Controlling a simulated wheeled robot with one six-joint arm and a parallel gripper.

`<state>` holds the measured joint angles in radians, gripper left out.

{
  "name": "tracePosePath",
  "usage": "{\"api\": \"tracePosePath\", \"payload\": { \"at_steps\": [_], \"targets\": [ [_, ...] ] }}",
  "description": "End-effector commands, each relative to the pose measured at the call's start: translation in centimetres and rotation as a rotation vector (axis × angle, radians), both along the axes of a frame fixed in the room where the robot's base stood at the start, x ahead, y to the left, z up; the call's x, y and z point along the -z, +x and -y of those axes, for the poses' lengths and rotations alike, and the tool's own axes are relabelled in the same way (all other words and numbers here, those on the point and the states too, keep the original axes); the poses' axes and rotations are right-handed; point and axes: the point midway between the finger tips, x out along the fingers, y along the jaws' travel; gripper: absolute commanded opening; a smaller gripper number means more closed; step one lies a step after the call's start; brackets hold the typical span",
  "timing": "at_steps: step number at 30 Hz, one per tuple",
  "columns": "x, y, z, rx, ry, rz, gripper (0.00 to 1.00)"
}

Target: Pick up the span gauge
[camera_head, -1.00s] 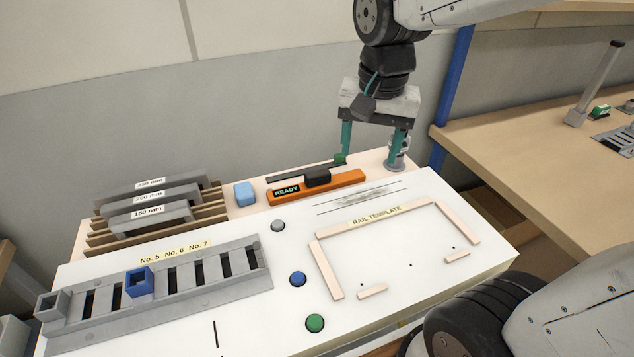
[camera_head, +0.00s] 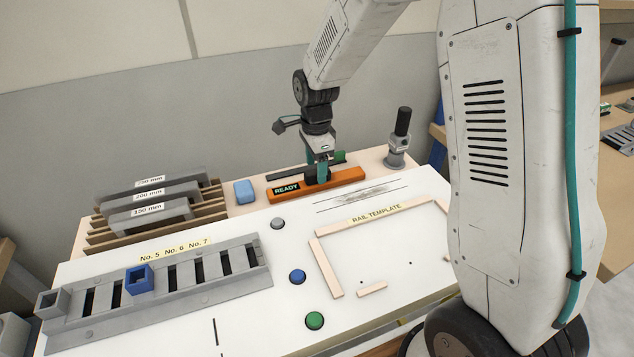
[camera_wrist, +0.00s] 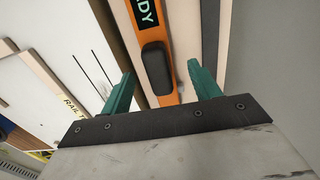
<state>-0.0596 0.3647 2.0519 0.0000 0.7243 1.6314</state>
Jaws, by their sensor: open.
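An orange bar with a READY display and a black grip block, which I take to be the span gauge (camera_head: 345,179), lies on the ledge at the back of the white bench. My gripper (camera_head: 318,178) is over its black block in the head view and partly hides it. In the wrist view the orange bar (camera_wrist: 136,22) runs between my two teal fingers. The black block (camera_wrist: 156,68) sits between the fingertips of my gripper (camera_wrist: 161,80). The fingers are apart, with gaps visible on both sides of the block.
A dark strip (camera_head: 287,172) with a green end lies just behind the orange bar. A blue block (camera_head: 244,192) is to its left, beside the rack of labelled grey plates (camera_head: 150,210). A grey post with a black handle (camera_head: 402,122) stands to the right. The rail template (camera_head: 330,268) lies in front.

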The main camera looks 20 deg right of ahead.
Motion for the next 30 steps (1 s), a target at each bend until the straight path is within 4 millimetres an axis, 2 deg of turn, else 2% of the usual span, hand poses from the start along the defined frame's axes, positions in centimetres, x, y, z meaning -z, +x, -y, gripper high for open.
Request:
{"api": "tracePosePath", "payload": {
  "at_steps": [6, 9, 17, 24, 30],
  "targets": [
    [3.4, -0.3, 0.3, -0.001, 0.000, -0.004, 0.62],
    [4.3, -0.3, 0.3, -0.001, 0.000, -0.002, 0.62],
    [4.5, -0.2, 0.4, -0.001, 0.000, 0.000, 0.62],
    [4.5, -0.2, 0.4, -0.001, 0.000, 0.000, 0.00],
    [4.4, -0.2, 0.4, -0.001, 0.000, 0.000, 0.00]
  ]
}}
